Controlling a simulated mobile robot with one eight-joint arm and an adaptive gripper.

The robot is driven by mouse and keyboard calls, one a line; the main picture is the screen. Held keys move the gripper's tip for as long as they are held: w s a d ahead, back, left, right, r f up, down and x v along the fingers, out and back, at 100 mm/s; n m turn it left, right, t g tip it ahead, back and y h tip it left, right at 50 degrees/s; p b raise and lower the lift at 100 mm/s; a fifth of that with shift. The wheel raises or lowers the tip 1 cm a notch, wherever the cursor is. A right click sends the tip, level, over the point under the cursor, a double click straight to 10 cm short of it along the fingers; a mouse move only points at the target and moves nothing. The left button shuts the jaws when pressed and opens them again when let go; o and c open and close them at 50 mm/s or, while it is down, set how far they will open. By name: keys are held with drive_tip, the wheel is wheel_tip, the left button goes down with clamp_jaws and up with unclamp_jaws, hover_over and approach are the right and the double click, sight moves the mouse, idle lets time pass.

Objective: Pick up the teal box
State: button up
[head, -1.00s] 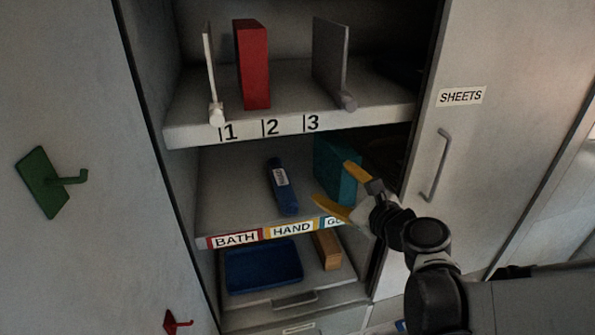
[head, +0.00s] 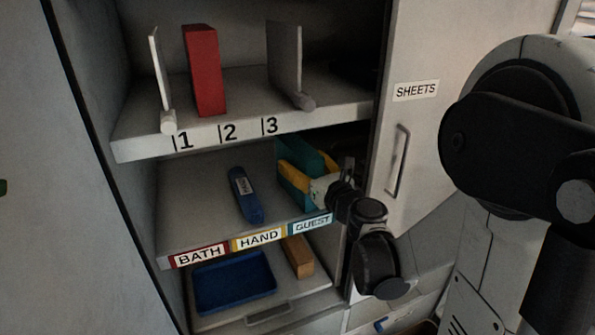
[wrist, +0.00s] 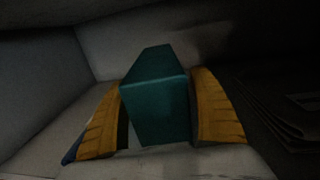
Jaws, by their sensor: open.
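The teal box (head: 308,158) stands on the middle shelf, above the GUEST label, at the shelf's right side. In the wrist view the teal box (wrist: 157,97) sits between the two yellow fingers of my gripper (wrist: 160,115). My gripper (head: 297,181) is open, with one finger on each side of the box. The left finger has a small gap to the box; the right finger is very close to it, and I cannot tell if it touches. The fingers hide part of the box in the head view.
A blue object (head: 244,195) with a label lies left of the box on the same shelf. A red box (head: 205,72) and two upright dividers stand on the shelf above. Below are a blue tray (head: 233,283) and a wooden block (head: 297,256). The SHEETS door (head: 420,130) is at right.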

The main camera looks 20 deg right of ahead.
drive_tip(key=shift+w, duration=1)
drive_tip(key=c, duration=1.5)
